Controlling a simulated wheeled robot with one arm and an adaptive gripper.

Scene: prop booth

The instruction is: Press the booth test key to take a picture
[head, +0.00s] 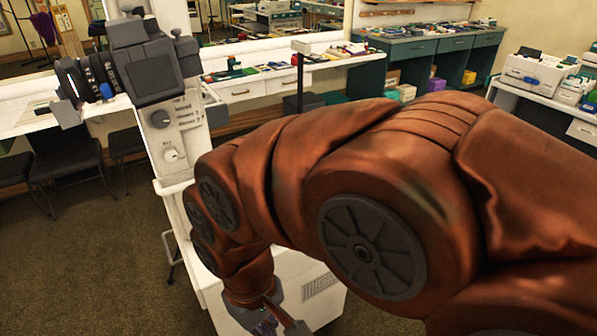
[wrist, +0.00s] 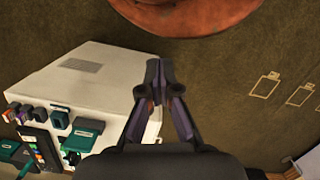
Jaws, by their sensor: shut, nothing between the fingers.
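I cannot make out the test key; my arm covers part of the booth. My gripper (wrist: 155,72) is shut and empty, its fingertips together, pointing over the floor beside a white cabinet (wrist: 70,80) in the wrist view. In the head view only part of it shows at the bottom edge.
In the wrist view, teal and dark small items (wrist: 85,135) lie at the lower left. In the head view, dark chairs (head: 65,165) stand at the left, and a long counter with drawers (head: 265,90) runs behind. A side table (head: 560,120) holds boxes. Carpet (head: 90,260) is clear at the lower left.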

